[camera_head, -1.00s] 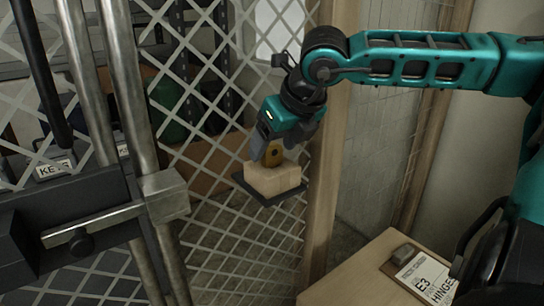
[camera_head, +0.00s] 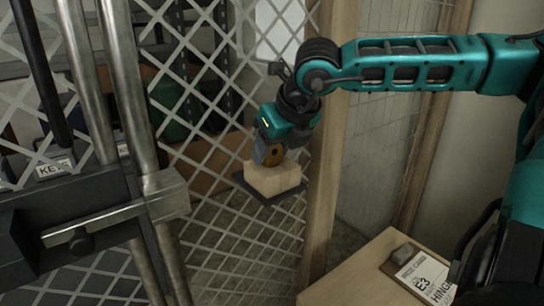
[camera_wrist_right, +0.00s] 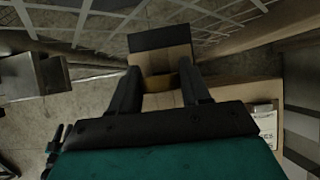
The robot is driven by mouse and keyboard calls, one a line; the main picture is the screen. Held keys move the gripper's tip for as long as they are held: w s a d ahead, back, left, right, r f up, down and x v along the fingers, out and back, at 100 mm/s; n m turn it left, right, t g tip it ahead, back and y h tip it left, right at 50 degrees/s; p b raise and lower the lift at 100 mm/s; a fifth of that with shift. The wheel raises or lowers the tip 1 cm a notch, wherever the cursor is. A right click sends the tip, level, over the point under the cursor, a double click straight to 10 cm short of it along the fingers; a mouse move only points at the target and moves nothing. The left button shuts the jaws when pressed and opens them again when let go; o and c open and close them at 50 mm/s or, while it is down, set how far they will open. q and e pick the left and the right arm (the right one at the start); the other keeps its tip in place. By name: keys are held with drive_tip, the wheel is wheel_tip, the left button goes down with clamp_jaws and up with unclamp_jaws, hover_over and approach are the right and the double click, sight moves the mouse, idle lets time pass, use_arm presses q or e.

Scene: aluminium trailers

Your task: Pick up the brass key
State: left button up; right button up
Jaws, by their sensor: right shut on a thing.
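The brass key (camera_head: 273,155) shows as a small golden piece on top of a pale wooden block (camera_head: 273,180). My right gripper (camera_head: 268,152) reaches down to it from above and is shut on it. Its fingers hide most of the key. The key is still at the block's top; I cannot tell whether it is clear of it. In the right wrist view, both dark fingers (camera_wrist_right: 160,92) point at the block (camera_wrist_right: 158,58), with a bit of brass between them. My left gripper is not in view.
The block stands on a dark plate (camera_head: 262,190) at a wire mesh panel (camera_head: 215,225), left of a wooden post (camera_head: 327,150). A dark box with a steel bar (camera_head: 110,217) is at left. A wooden surface with a labelled clipboard (camera_head: 420,278) is at lower right.

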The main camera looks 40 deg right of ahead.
drive_tip(key=shift+c, duration=0.8)
